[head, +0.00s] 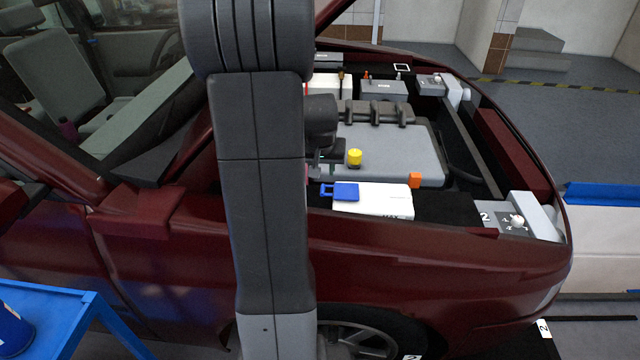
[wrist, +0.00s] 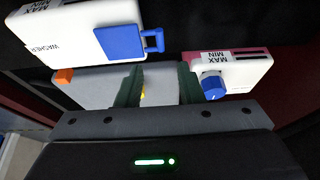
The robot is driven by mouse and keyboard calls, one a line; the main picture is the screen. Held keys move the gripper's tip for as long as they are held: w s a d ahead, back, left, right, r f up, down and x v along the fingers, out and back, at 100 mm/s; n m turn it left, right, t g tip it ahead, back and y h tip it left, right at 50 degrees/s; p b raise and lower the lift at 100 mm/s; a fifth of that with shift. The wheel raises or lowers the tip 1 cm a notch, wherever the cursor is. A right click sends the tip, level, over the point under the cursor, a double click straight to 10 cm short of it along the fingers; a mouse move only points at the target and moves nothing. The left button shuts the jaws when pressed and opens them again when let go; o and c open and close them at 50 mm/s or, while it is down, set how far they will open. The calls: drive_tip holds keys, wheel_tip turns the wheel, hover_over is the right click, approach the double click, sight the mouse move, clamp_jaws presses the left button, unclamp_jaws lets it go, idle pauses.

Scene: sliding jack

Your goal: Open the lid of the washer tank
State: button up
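The white washer tank (head: 385,201) stands at the near side of the engine bay, with its flat blue lid (head: 346,191) lying shut on its left end. A small blue loop tab sticks out from the lid. In the wrist view the washer tank (wrist: 60,35) is at upper left, with the blue lid (wrist: 119,42) and its tab (wrist: 153,41). My gripper (wrist: 160,82) is open and empty, its two dark green fingers apart, below the lid in that picture and not touching it. In the head view my gripper (head: 328,158) is partly hidden by my arm.
A second white tank (wrist: 248,72) with a round blue cap (wrist: 212,88) is at right in the wrist view. The grey engine cover (head: 400,150) carries a yellow cap (head: 355,157). An orange block (head: 415,180) is beside the washer tank. The red fender (head: 430,245) edges the bay.

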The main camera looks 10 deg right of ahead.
sight(323, 188)
drive_tip(key=x, duration=1)
drive_tip(key=shift+w, duration=0.1)
clamp_jaws()
